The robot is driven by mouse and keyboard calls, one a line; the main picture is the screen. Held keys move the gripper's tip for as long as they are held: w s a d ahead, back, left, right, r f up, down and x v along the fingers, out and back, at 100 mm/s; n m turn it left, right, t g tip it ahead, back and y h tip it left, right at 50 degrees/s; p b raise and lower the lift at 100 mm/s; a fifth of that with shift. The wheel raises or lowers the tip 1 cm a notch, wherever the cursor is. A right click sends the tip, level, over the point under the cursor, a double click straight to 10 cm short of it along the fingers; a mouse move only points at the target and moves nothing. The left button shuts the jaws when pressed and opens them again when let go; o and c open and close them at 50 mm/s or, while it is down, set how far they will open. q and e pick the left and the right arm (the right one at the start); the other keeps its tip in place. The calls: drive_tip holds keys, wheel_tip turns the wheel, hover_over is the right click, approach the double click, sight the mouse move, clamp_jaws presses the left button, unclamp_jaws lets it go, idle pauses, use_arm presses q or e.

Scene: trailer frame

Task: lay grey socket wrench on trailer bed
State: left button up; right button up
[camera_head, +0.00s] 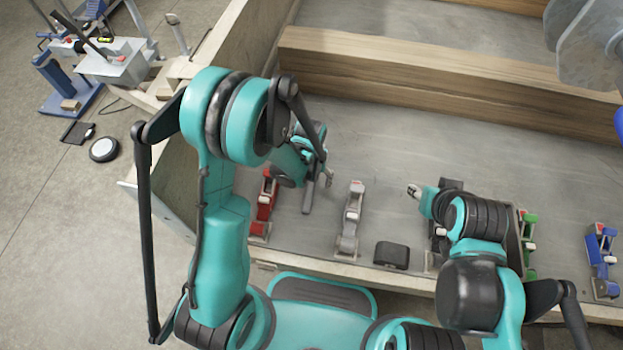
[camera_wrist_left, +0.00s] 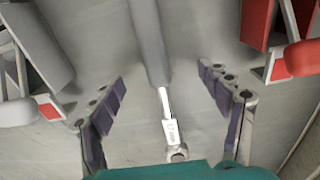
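The grey socket wrench (camera_head: 308,197) lies on the grey trailer bed (camera_head: 380,150), between a red and a grey clamp-like device. In the left wrist view the wrench (camera_wrist_left: 148,40) has a thick grey handle, a thin bright shaft with a label and a ring-shaped end near the bottom. My left gripper (camera_head: 322,178) is over it. In the wrist view its fingers (camera_wrist_left: 166,100) are spread wide, one on each side of the wrench, with clear gaps. My right gripper (camera_head: 414,191) is above the bed further right; its fingers are too small to judge.
A red device (camera_head: 264,205) and a grey device (camera_head: 350,215) flank the wrench closely. A black block (camera_head: 391,255), a green device (camera_head: 529,230) and a blue device (camera_head: 601,255) stand along the near edge. A wooden beam (camera_head: 420,75) crosses behind; the bed before it is clear.

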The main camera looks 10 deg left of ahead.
idle(0.4)
use_arm(q)
drive_tip(key=o, duration=0.5)
wheel_tip(320, 180, up, 12)
drive_tip(key=s+a+r+t, duration=0.2)
drive_tip(key=s+r, duration=0.1)
drive_tip(key=r, duration=0.1)
drive_tip(key=s+a+r+t, duration=0.2)
drive_tip(key=s+a+r, duration=0.1)
drive_tip(key=s+r, duration=0.1)
drive_tip(key=s+a+r+t, duration=0.2)
drive_tip(key=s+a+r, duration=0.1)
drive_tip(key=s, duration=0.1)
drive_tip(key=shift+r+t, duration=0.4)
